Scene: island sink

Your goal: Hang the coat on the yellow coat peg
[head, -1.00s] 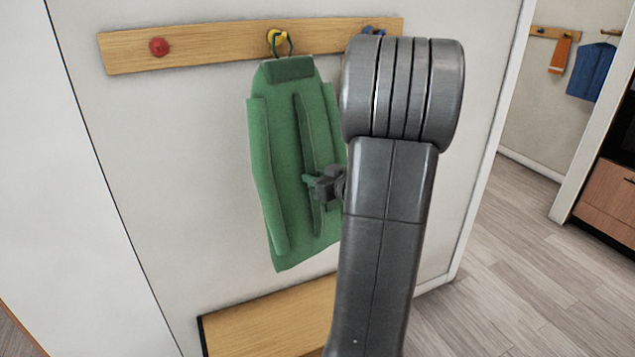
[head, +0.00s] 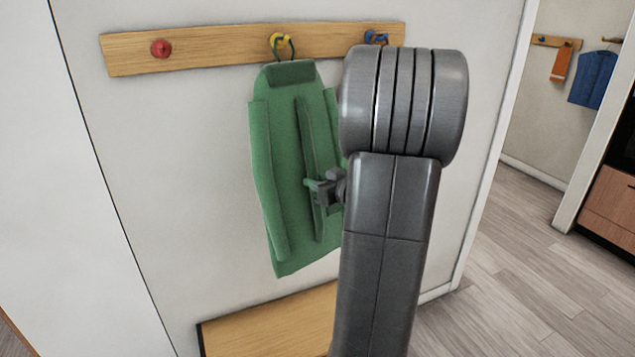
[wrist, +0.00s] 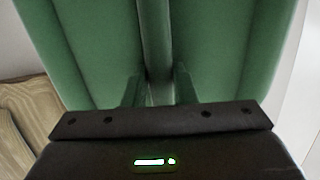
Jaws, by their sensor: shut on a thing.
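The green coat (head: 283,150) hangs against the wall, slightly tilted, with its dark loop (head: 290,52) at the yellow coat peg (head: 279,41). The loop appears to be around the peg, though I cannot tell whether the peg bears the weight. My gripper (head: 312,188) is shut on the coat's front, at a raised strip in the middle. In the wrist view the green coat (wrist: 215,45) fills most of the picture, and my gripper (wrist: 158,90) has its fingers on either side of the strip. My arm hides part of the coat's right edge.
The wooden rail (head: 215,50) also carries a red peg (head: 160,49) on the left and a blue peg (head: 375,38) on the right, partly behind my arm. A wooden bench (head: 270,322) stands below. A blue garment (head: 592,78) and an orange cloth (head: 561,64) hang in the far room.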

